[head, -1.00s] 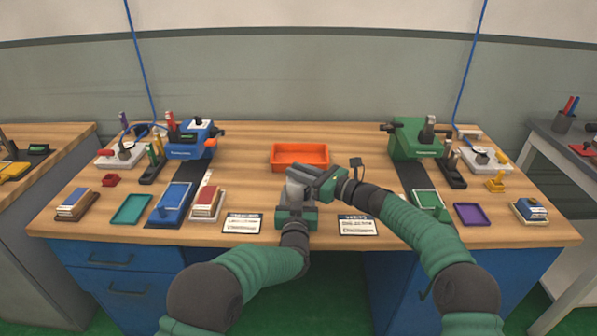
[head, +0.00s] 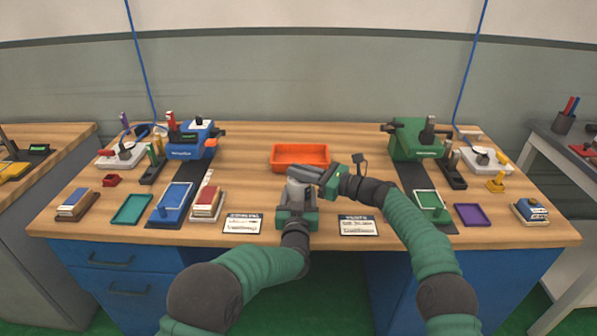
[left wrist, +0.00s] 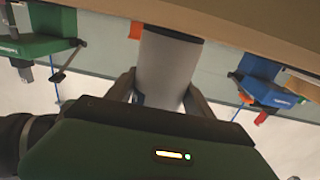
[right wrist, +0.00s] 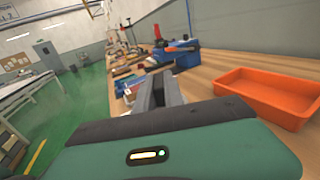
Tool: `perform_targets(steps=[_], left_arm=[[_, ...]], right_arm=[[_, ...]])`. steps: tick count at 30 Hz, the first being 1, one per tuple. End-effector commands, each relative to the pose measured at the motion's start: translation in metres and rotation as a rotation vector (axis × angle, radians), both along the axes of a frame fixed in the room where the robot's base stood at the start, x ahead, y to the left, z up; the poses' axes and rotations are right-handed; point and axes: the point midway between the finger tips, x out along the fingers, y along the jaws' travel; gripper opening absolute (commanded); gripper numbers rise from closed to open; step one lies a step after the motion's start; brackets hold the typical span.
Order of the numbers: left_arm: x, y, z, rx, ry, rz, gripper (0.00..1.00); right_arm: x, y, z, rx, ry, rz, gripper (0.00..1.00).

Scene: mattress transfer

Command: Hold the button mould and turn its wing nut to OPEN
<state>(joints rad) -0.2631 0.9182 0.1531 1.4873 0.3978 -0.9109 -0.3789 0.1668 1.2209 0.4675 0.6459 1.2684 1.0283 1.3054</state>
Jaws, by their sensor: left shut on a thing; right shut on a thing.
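The button mould is a grey cylinder (head: 294,190), held upright above the front middle of the bench. My left gripper (head: 297,203) is shut around its body from the front. The left wrist view shows the grey cylinder (left wrist: 166,68) between both fingers. My right gripper (head: 303,174) reaches in from the right, its fingers at the mould's top, shut on the wing nut there. The fingers hide the wing nut, so its angle and any OPEN mark cannot be read. In the right wrist view the fingers (right wrist: 156,92) are close together.
An orange tray (head: 300,166) lies just behind the mould. Two printed cards (head: 243,223) (head: 358,225) lie at the front edge. A blue press (head: 192,140) stands back left and a green press (head: 416,138) back right. Small trays and blocks line both sides.

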Motion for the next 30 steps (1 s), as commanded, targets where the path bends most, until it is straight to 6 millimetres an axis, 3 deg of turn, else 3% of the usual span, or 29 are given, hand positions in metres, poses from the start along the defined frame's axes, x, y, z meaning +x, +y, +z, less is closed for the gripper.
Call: perform_targets(steps=[4,5,9,20,23,30], left_arm=[[0.001,0.002,0.000,0.003,-0.002,0.004,0.00],[0.001,0.003,0.000,0.003,-0.001,0.004,0.00],[0.001,0.003,0.000,0.003,-0.001,0.004,0.00],[0.001,0.002,0.000,0.002,-0.001,0.003,0.00],[0.001,0.002,0.000,0.002,-0.001,0.003,0.00],[0.001,0.002,0.000,0.002,0.000,0.003,0.00]], right_arm=[[0.002,-0.003,0.000,-0.004,-0.003,-0.009,0.00],[0.002,-0.003,0.000,-0.004,-0.003,-0.009,0.15],[0.001,-0.002,0.000,-0.003,-0.002,-0.006,0.34],[-0.001,-0.005,0.000,-0.001,0.000,-0.004,0.35],[-0.006,-0.017,0.000,-0.002,0.001,-0.005,0.35],[-0.032,-0.074,-0.001,-0.001,0.002,-0.007,0.35]])
